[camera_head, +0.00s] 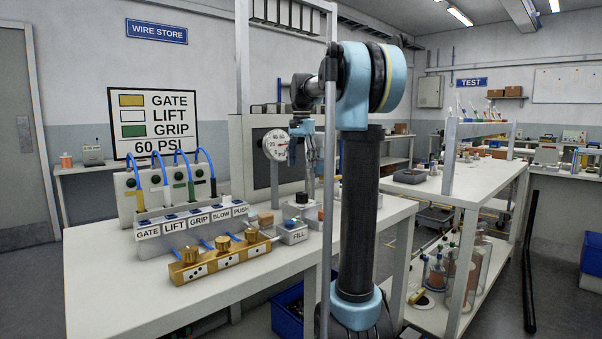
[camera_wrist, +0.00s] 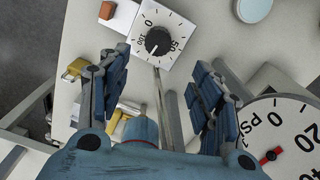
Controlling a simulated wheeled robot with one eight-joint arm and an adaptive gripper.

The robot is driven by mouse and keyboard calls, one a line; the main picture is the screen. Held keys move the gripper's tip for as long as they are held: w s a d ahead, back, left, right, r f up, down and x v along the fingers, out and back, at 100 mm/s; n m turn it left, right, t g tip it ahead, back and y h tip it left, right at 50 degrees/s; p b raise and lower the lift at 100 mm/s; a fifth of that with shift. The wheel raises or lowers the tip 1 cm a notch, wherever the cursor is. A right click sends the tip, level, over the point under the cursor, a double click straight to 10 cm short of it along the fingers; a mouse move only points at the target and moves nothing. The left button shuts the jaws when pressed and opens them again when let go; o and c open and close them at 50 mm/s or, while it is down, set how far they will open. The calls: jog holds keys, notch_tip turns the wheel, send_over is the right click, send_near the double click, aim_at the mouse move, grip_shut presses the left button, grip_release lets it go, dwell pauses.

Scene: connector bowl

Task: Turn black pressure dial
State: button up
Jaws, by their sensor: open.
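The black pressure dial (camera_wrist: 158,41) is a round ribbed knob on a white square plate with a numbered scale. In the wrist view it lies beyond my fingertips, roughly in line with the gap between them. In the head view a small black knob (camera_head: 303,198) shows on the bench below my gripper. My gripper (camera_wrist: 160,82) is open and empty, its blue fingers apart and not touching the dial. In the head view my gripper (camera_head: 305,150) points down above the bench. A round white pressure gauge (camera_head: 275,145) with a red hub also shows in the wrist view (camera_wrist: 287,140).
A brass valve block (camera_head: 220,258) and a labelled connector panel (camera_head: 190,222) stand left on the white bench (camera_head: 130,295). A FILL box (camera_head: 292,232) is near the dial. A sign (camera_head: 153,122) reads 60 PSI.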

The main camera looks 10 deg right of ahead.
notch_tip(320, 180, up, 4)
jog(key=m, duration=0.1)
send_over(302, 193)
jog(key=f, duration=1.7)
jog(key=shift+w, duration=0.25)
jog(key=shift+c, duration=0.4)
jog(key=c, duration=1)
